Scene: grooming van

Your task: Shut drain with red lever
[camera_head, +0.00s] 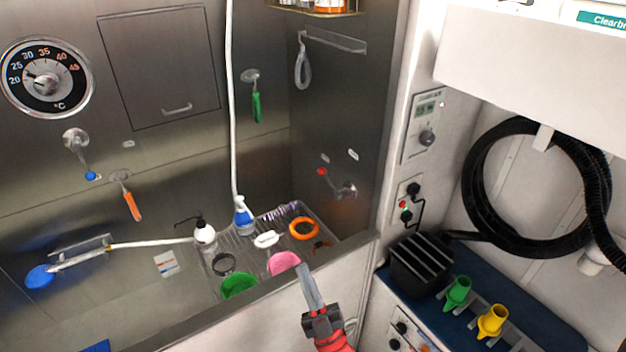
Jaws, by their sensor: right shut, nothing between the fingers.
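The red-tipped lever (333,180) is on the right inner wall of the steel tub, low down. Its red knob points up and to the left from a metal pivot. My right gripper (305,275) is shut and empty. In the picture it shows at the tub's front rim, below and slightly left of the lever, apart from it. The drain itself cannot be made out. My left gripper is not in view.
Other handles are blue (83,157), orange (128,198) and green (255,100), on the back wall. The tub's front rim (240,302) crosses under my gripper. A black hose (480,180) hangs right.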

